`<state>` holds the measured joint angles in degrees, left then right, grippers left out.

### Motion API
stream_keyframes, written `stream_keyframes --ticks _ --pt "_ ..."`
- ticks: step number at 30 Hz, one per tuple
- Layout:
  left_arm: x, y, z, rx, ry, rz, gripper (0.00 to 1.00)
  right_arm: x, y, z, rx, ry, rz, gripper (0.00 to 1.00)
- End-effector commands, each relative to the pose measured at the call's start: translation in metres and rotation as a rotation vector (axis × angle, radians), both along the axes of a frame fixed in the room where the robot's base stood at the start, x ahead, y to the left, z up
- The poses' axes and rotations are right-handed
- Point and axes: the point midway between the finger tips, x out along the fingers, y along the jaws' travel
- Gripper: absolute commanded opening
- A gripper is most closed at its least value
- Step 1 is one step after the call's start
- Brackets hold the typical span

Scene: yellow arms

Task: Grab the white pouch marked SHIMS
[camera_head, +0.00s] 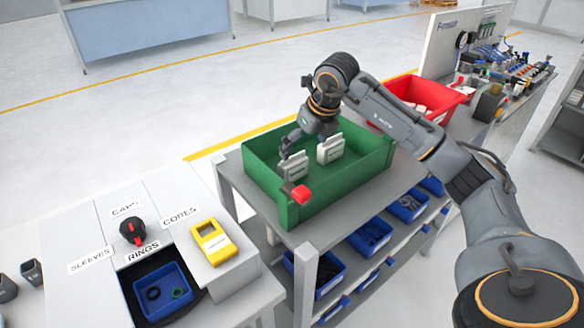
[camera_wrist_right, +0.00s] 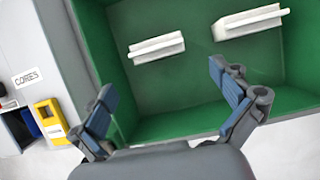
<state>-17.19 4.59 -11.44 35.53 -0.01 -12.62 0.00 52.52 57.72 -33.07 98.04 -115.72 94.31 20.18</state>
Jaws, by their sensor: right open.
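Two white pouches stand upright in the green bin: one nearer the left (camera_head: 294,167), one farther right (camera_head: 331,149). Their print is too small to read, so I cannot tell which is marked SHIMS. In the right wrist view, one pouch shows at upper left (camera_wrist_right: 157,48) and the other at upper right (camera_wrist_right: 250,22), seen from above. My right gripper (camera_head: 303,144) is over the bin, close to the pouches. Its fingers (camera_wrist_right: 168,100) are spread with nothing between them. My left gripper is not in view.
The green bin (camera_head: 352,184) has raised walls around the pouches. A red bin (camera_head: 438,97) stands behind it to the right. At left is a sorting counter with a yellow device (camera_head: 213,242) and a blue tray (camera_head: 172,276). Blue bins sit on the shelf below.

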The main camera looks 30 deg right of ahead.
Motion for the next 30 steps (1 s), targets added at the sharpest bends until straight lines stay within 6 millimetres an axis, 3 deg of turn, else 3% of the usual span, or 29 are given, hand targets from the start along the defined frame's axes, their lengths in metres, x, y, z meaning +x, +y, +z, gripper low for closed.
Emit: stream_keyframes --ticks 4,13,21,30 --pt "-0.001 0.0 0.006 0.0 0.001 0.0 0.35 0.01 0.002 -0.024 0.003 0.003 0.002 1.0" --pt "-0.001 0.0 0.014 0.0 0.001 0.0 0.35 0.021 0.004 -0.046 0.003 0.002 0.002 1.0" --pt "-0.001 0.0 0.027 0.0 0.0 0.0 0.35 0.038 0.006 -0.08 0.002 0.001 0.003 1.0" --pt "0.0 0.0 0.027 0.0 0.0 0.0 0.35 0.04 0.005 -0.085 0.002 -0.001 0.003 1.0"
